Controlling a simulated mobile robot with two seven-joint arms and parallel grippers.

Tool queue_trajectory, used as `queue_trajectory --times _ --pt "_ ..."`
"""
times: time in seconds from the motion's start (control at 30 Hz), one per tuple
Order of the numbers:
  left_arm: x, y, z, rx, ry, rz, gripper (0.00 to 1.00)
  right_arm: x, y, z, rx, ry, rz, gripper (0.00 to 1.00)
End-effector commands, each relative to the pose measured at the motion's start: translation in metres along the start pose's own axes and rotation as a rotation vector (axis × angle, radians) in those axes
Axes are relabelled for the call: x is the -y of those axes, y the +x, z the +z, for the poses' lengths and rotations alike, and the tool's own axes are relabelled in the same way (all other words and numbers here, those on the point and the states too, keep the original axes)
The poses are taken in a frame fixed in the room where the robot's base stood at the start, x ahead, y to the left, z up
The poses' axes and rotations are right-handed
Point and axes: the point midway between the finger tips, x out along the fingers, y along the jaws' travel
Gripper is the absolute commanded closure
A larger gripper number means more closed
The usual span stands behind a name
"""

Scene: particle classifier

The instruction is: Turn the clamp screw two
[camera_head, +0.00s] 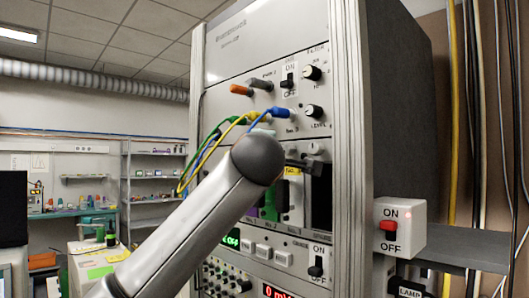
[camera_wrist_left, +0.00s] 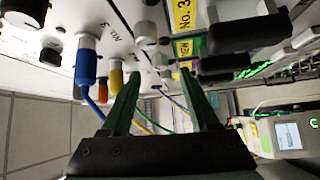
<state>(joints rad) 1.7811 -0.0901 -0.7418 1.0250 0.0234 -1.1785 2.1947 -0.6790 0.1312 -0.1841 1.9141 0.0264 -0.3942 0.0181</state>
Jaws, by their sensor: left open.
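In the left wrist view, my left gripper (camera_wrist_left: 160,78) is open, with its two dark fingers pointing at the rack's front panel. Small silver screw-like knobs show beyond the fingertips: a larger one (camera_wrist_left: 146,34) above and a smaller one (camera_wrist_left: 160,60) roughly between the tips. I cannot tell for sure which is clamp screw two. Nothing is seen held between the fingers. In the head view, my left arm crosses in front of the rack and hides most of the gripper and the panel behind it. My right gripper is in neither view.
Blue and yellow plugs (camera_wrist_left: 86,62) with cables are close beside the fingers. Black handle-like parts (camera_wrist_left: 248,34) jut out on the other side. The tall rack (camera_head: 345,110) carries switches and knobs. A switch box (camera_head: 400,225) sits at its right. Shelves stand behind at left.

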Motion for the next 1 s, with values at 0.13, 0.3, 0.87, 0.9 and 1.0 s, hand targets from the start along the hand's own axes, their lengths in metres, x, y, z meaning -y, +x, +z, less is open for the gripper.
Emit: queue_trajectory --times 0.13,0.3,0.87,0.9,1.0 --pt "0.0 0.016 0.001 0.0 0.001 -0.001 0.39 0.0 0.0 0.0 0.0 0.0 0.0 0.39" --pt "0.0 0.031 0.001 0.0 0.002 -0.001 0.39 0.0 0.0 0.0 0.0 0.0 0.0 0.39" --pt "0.0 0.048 0.001 0.001 -0.001 0.001 0.39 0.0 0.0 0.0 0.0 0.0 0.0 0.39" --pt "0.0 0.048 0.001 0.001 -0.001 0.001 0.39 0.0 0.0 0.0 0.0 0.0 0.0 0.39" --pt "0.0 0.048 0.001 0.001 0.0 0.001 0.39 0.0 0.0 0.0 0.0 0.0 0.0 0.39"
